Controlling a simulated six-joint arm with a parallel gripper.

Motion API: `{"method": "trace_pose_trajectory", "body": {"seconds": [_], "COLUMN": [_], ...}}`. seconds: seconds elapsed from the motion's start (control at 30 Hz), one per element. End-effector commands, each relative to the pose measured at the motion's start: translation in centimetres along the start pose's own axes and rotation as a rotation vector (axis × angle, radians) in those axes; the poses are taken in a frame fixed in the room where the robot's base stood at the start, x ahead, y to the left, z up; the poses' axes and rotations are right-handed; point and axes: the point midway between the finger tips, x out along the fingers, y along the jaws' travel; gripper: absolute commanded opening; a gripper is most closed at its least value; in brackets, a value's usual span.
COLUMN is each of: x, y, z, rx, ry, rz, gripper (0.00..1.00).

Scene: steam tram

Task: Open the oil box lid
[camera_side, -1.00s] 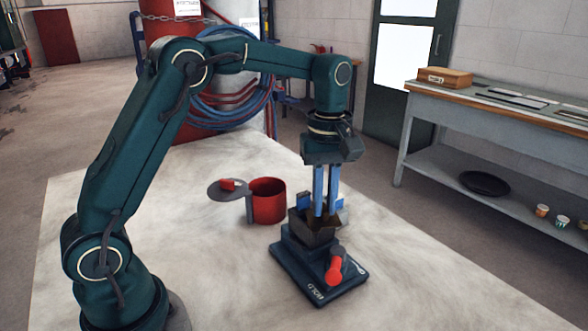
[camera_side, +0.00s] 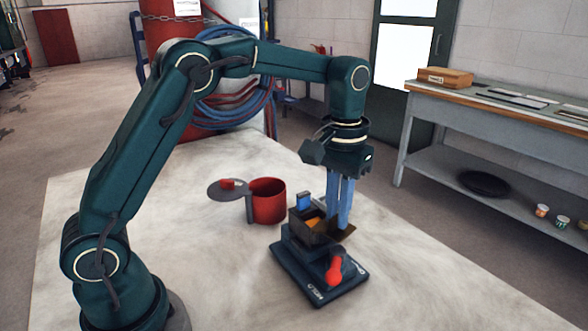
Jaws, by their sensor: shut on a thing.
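The oil box (camera_side: 301,229) is a small dark box on a dark blue base (camera_side: 312,281). Its top is open towards the camera and something orange (camera_side: 314,223) shows inside. A dark brown plate, seemingly the lid (camera_side: 345,233), juts out at the box's right side. My gripper (camera_side: 344,222) points down with its blue fingers close together at this plate, just right of the box opening. It is shut on the lid, though the exact contact is hard to see. A blue block (camera_side: 304,201) stands at the box's back left edge.
A red handle (camera_side: 335,268) rises from the base's front. A red pot (camera_side: 268,201) stands behind and left, with a round grey lid (camera_side: 226,190) out to its side. The pale table (camera_side: 420,290) is clear at right. A grey bench (camera_side: 480,115) stands beyond.

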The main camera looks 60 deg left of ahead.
Motion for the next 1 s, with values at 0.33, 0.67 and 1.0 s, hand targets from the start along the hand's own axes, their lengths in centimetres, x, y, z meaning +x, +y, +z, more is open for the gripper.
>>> {"method": "trace_pose_trajectory", "body": {"seconds": [0.33,0.67,1.0], "x": [-0.05,-0.06,-0.06], "y": [0.71,0.90,0.91], "z": [0.68,0.93,0.95], "rx": [0.240,0.336,0.346], "ry": [0.000,0.001,0.002], "rz": [0.002,0.002,0.002], "gripper": [0.00,0.00,0.00]}}
